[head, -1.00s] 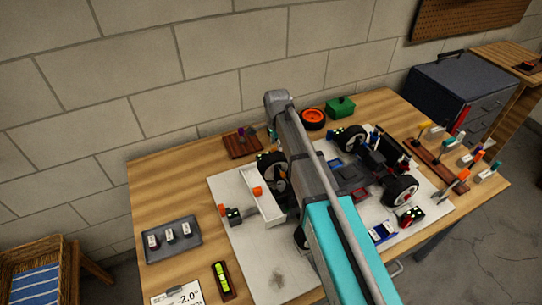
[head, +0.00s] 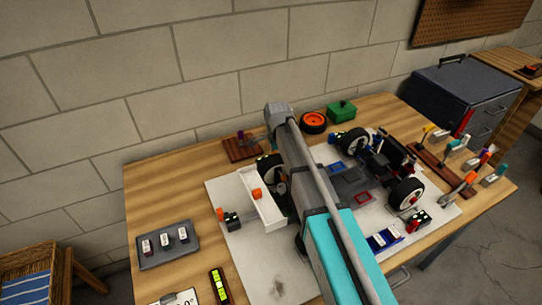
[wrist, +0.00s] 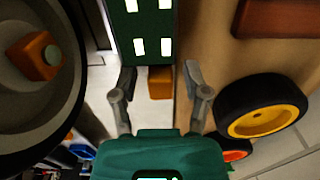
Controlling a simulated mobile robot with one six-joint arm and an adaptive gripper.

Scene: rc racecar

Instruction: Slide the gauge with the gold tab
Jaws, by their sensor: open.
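In the wrist view, my gripper (wrist: 158,88) is open. Its two grey fingers stand on either side of a gold-orange tab (wrist: 160,83), with a gap visible on each side. The tab sits at the end of a dark green gauge body (wrist: 148,28) with several bright white marks, which runs out of the top of the picture. In the head view my arm covers the gripper and this tab. A similar dark gauge with an orange end (head: 231,219) lies at the left of the white mat.
In the wrist view, a large dark wheel (wrist: 35,95) is close on the left and a yellow-rimmed wheel (wrist: 262,118) on the right. In the head view, an orange-rimmed wheel (head: 313,122), a green box (head: 342,111) and a grey tray (head: 166,246) stand on the wooden table.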

